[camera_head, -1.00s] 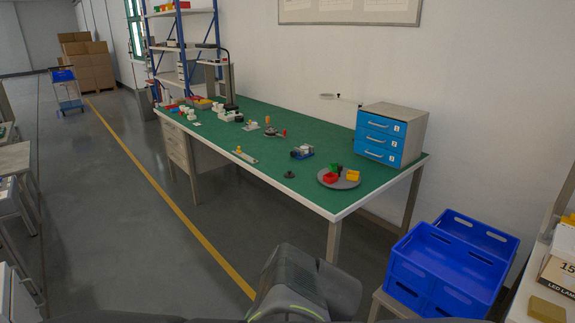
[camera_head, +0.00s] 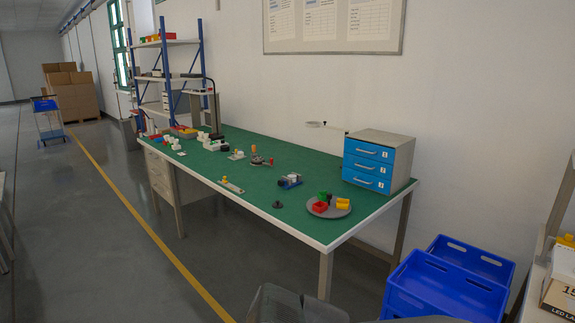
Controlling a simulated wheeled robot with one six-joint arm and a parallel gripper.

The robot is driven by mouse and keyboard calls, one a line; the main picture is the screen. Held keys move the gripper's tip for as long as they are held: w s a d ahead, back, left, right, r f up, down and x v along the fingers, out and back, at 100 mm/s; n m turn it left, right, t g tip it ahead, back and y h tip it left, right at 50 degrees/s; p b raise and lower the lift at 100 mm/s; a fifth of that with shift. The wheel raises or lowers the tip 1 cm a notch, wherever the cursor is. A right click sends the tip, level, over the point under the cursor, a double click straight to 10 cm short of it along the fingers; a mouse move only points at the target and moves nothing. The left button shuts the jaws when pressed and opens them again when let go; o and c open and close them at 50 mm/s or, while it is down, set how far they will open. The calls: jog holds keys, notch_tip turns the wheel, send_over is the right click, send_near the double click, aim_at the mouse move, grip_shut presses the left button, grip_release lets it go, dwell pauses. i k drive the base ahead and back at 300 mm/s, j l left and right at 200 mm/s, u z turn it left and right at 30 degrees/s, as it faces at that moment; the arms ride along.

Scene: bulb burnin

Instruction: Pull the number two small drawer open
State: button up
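A small drawer unit (camera_head: 393,139) with a light top and side stands on the right end of the green table. Its front has three blue drawers stacked one above the other: top (camera_head: 360,150), middle (camera_head: 357,166) and bottom (camera_head: 353,181). Each has a pale bar handle and a white number label. The numbers are too small to read surely, so I cannot tell which is number two. All three drawers look shut. My gripper is not in view; only a dark part of my own arm shows at the bottom edge, well short of the table.
The green table (camera_head: 250,200) holds a round grey tray (camera_head: 338,212) with coloured pieces before the drawers, and several small parts leftward. Blue crates (camera_head: 425,287) stand right of the table. A shelf rack (camera_head: 165,42) stands behind its far end. Floor is clear at front left.

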aim_at(380, 170)
jog(key=i+j+z, duration=0.1)
jog(key=i+z, duration=0.35)
jog(key=i, duration=1.3)
